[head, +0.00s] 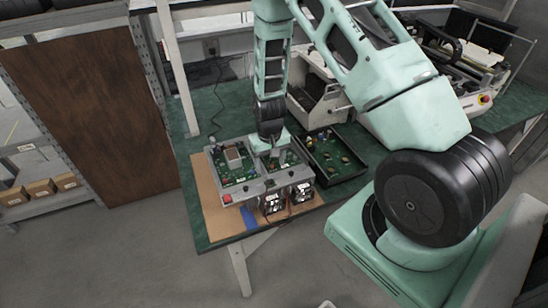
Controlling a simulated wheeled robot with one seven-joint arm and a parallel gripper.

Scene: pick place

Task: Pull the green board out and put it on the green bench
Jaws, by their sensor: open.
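A grey fixture (253,190) sits at the front of the green bench (200,130) and holds green circuit boards. One green board (236,170) lies in its left part. Another green board (287,157) lies in its right part and is partly covered by my gripper. My gripper (272,150) points down at this right board, close above or at it. It is open, but its fingers are small and I cannot tell whether they touch the board or stand around it.
A black tray (347,175) with small parts stands right of the fixture. Two black fans (273,205) are at the fixture's front. A brown mat (222,223) and a blue item (249,218) lie there. Grey machines (316,101) stand behind. The bench's left strip is clear.

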